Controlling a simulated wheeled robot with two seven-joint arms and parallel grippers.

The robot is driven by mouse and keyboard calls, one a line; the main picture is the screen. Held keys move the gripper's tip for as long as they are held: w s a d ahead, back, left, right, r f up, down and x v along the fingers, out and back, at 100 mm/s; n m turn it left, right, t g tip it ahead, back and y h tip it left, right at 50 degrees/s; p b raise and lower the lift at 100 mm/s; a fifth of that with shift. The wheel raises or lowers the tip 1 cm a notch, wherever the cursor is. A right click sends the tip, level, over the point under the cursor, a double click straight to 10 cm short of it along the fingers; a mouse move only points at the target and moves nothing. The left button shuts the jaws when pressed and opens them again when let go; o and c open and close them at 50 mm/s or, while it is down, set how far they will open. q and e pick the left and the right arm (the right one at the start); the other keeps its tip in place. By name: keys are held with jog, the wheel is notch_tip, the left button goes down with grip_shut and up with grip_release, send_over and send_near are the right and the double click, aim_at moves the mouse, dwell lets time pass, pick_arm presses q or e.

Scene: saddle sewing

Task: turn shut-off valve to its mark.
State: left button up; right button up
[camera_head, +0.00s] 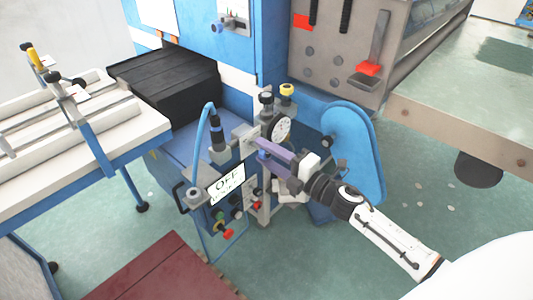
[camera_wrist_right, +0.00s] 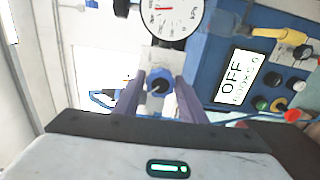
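A blue knob (camera_wrist_right: 158,83), which looks like the shut-off valve handle, sits on a pale metal block below the dial gauge (camera_wrist_right: 170,14) in the right wrist view. My right gripper (camera_wrist_right: 157,92) is open, with one purple finger on each side of the knob. Narrow gaps seem to show between knob and fingers, but I cannot tell whether either touches. In the head view, my right gripper (camera_head: 260,150) reaches in from the lower right, just below the gauge (camera_head: 281,129), and hides the knob. I cannot make out a mark. My left gripper is not in view.
A control box with an OFF sign (camera_head: 227,184) and several buttons stands left of the gripper. A looped blue hose (camera_head: 202,135) rises beside it. A yellow-topped knob (camera_head: 287,90) is above the gauge, and a blue rounded guard (camera_head: 352,145) is to the right.

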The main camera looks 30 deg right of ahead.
jog(key=shift+o, duration=1.1)
jog(key=v, duration=1)
jog(key=shift+b, duration=0.4)
jog(key=shift+s+d, duration=0.1)
jog(key=s+a+f+m+g+h, duration=0.2)
jog(key=s+f+m, duration=0.2)
jog(key=f+m, duration=0.3)
jog(key=s+a+f+m+g+h, duration=0.1)
jog(key=s+a+f+m+h, duration=0.2)
jog(key=f+m, duration=0.35)
jog(key=s+a+f+m+g+y, duration=0.1)
jog(key=s+a+f+m+g, duration=0.4)
jog(key=s+a+f, duration=0.4)
jog(key=s+a+m, duration=0.1)
jog(key=s, duration=0.1)
jog(key=shift+s+f+y, duration=0.3)
